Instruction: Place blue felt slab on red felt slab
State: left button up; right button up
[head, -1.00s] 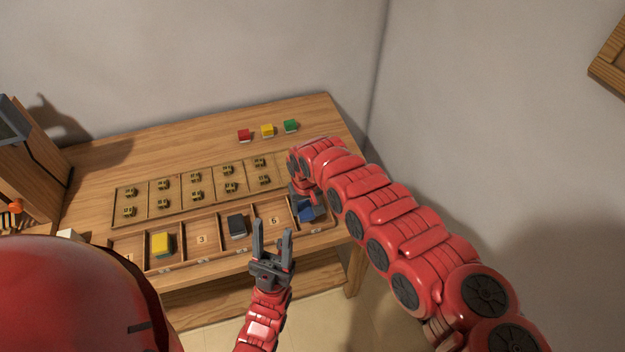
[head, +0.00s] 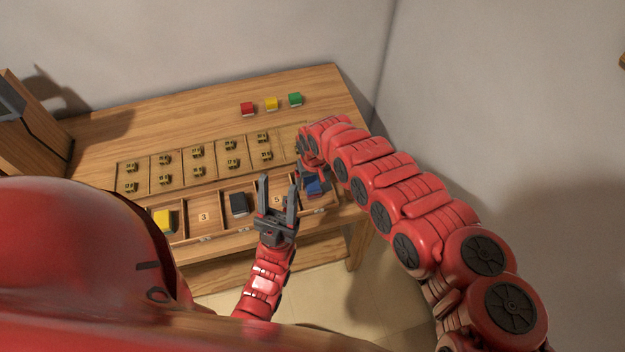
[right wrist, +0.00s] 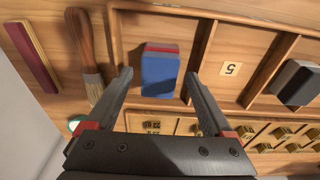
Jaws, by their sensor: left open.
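The blue felt slab (right wrist: 160,75) lies in an end compartment of the tray in the right wrist view. A red strip, the red felt slab (right wrist: 161,48), shows along its far edge, and the blue slab seems to lie over it. The blue slab also shows in the head view (head: 313,187), partly hidden by my right arm. My right gripper (right wrist: 159,78) is open, its fingers on either side of the blue slab and apart from it. My left gripper (head: 279,185) is open and empty above the tray's front edge.
The compartment tray (head: 228,186) also holds a dark slab (head: 239,204) and a yellow slab (head: 164,220). Small red, yellow and green blocks (head: 271,104) stand at the table's back. A brush (right wrist: 87,50) and a dark red bar (right wrist: 32,55) lie beside the blue slab.

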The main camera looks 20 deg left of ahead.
aim_at(314, 187)
jog(key=shift+w+f, duration=0.1)
jog(key=shift+a, duration=0.1)
notch_tip(314, 187, up, 12)
jog(key=s+b, duration=0.1)
jog(key=b, duration=0.1)
jog(key=shift+s+d, duration=0.15)
jog(key=shift+d, duration=0.3)
